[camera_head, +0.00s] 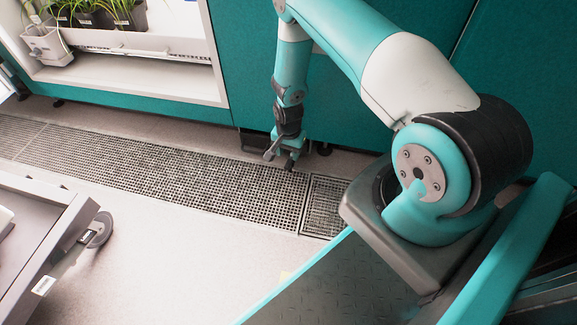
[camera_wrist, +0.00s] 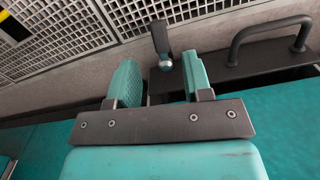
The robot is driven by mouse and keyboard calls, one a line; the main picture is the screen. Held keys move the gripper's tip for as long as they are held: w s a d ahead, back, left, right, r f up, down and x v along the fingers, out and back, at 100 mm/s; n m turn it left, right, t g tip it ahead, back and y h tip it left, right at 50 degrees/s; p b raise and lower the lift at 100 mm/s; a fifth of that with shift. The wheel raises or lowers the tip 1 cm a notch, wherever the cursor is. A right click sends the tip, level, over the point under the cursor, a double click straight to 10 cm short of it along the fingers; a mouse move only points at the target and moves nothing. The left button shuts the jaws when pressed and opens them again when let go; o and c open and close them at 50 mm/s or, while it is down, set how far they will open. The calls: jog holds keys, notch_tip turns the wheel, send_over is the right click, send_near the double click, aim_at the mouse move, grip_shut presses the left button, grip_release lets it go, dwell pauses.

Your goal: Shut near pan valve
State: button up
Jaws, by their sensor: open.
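In the wrist view a small black lever (camera_wrist: 160,38) with a silver ball-like fitting, which looks like the pan valve, sticks out from the dark pan front (camera_wrist: 225,68). My gripper (camera_wrist: 160,62) is open, with one teal finger on either side of the fitting. The lever reaches out beyond the fingertips, and I cannot tell whether either finger touches it. In the head view my gripper (camera_head: 280,158) hangs low by the teal cabinet base, above the floor grating. The valve cannot be made out there.
A black bar handle (camera_wrist: 268,40) stands on the pan front to the right of the fingers. Floor grating (camera_head: 170,175) runs along the cabinets. A grey cart (camera_head: 60,245) with a caster is at the left. Potted plants (camera_head: 95,12) stand in an open chamber.

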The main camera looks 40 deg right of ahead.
aim_at(288, 163)
notch_tip(288, 163, down, 5)
jog(key=shift+r+b, duration=0.1)
jog(key=shift+b, duration=0.85)
grip_shut()
